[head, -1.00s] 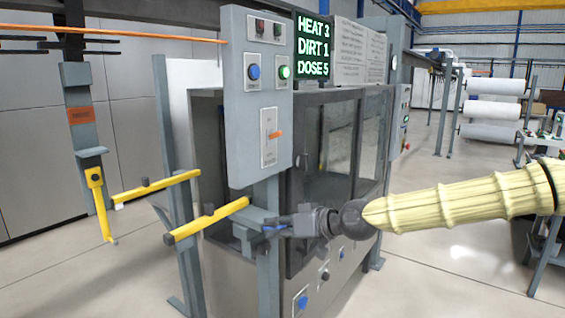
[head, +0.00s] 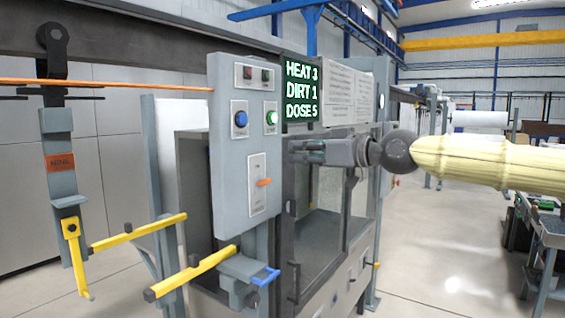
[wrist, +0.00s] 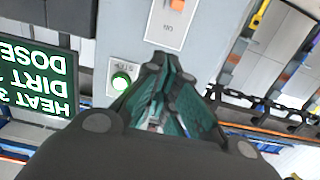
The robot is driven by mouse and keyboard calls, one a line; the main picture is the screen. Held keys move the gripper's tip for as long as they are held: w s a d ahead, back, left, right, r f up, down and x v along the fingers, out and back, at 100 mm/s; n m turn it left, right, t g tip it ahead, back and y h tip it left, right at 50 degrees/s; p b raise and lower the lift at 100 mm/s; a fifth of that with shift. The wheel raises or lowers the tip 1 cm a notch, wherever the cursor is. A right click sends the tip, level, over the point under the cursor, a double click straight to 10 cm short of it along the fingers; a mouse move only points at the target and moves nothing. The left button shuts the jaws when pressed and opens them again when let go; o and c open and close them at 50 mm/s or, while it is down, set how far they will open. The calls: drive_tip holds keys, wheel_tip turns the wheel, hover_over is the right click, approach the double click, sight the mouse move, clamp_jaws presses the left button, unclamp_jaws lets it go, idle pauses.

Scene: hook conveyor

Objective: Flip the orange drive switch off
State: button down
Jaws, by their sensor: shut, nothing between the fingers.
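The orange drive switch (head: 264,182) is a small orange lever on a light plate, on the front of the grey control panel (head: 225,170). It sticks out near the middle of its plate. In the wrist view, which is upside down, the orange switch (wrist: 177,4) shows at the top edge, partly cut off. My gripper (head: 294,151) is shut and empty, right of the panel and a little higher than the switch in the head view. In the wrist view my gripper's fingertips (wrist: 165,62) point at the panel, apart from the switch and beside the lit green button (wrist: 121,81).
A blue button (head: 241,119) and a green button (head: 271,118) sit above the switch plate. A lit display (head: 302,92) is right of the panel. Yellow bars (head: 195,272) and a blue-ended bracket (head: 265,277) stick out below. A hanger (head: 60,165) hangs at left.

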sight(257, 151)
drive_tip(key=p+x, duration=0.3)
drive_tip(key=x, duration=0.6)
drive_tip(key=shift+w+a+p, duration=0.2)
drive_tip(key=shift+a+p, duration=0.05)
drive_tip(key=shift+p, duration=0.1)
drive_tip(key=shift+s+d+f+p, duration=0.15)
drive_tip(key=shift+d+f+p, duration=0.15)
drive_tip(key=shift+f, duration=0.3)
drive_tip(key=shift+s+d+f+p, duration=0.2)
drive_tip(key=shift+f+p, duration=0.1)
drive_tip(key=shift+f, duration=0.25)
drive_tip(key=shift+s+d+f, duration=0.15)
drive_tip(key=shift+d+f, duration=0.1)
drive_tip(key=shift+f, duration=0.25)
drive_tip(key=shift+a+f, duration=0.15)
drive_tip(key=shift+f, duration=0.05)
drive_tip(key=shift+f+b, duration=0.2)
drive_tip(key=shift+b, duration=0.15)
